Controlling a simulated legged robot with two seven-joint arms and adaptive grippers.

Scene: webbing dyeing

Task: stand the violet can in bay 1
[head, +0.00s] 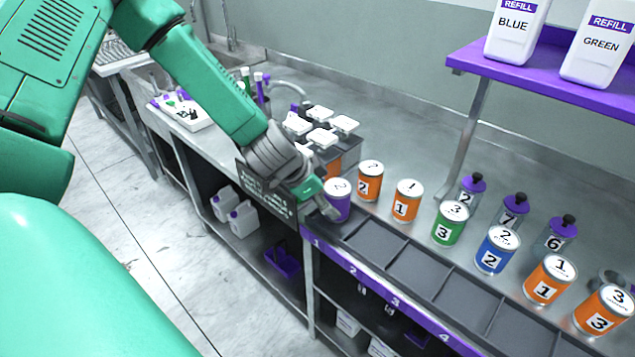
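The violet can (340,206) has a white lid marked 2 and stands upright at the left end of the bay row. Its base is at bay 1, behind the number 1 on the purple front strip (372,286). I cannot tell whether it rests on the bay floor or is slightly above it. My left gripper (328,206) is at the can's left side, with one grey finger against or very close to it. The other finger is hidden, so its grip is unclear. My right gripper is out of view.
Orange cans (369,182), a green can (449,224) and a blue can (496,251) stand behind the bays. The bays right of the violet can (415,265) look empty. White-lidded containers (321,138) stand close behind my gripper. A purple shelf (560,82) overhangs the right.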

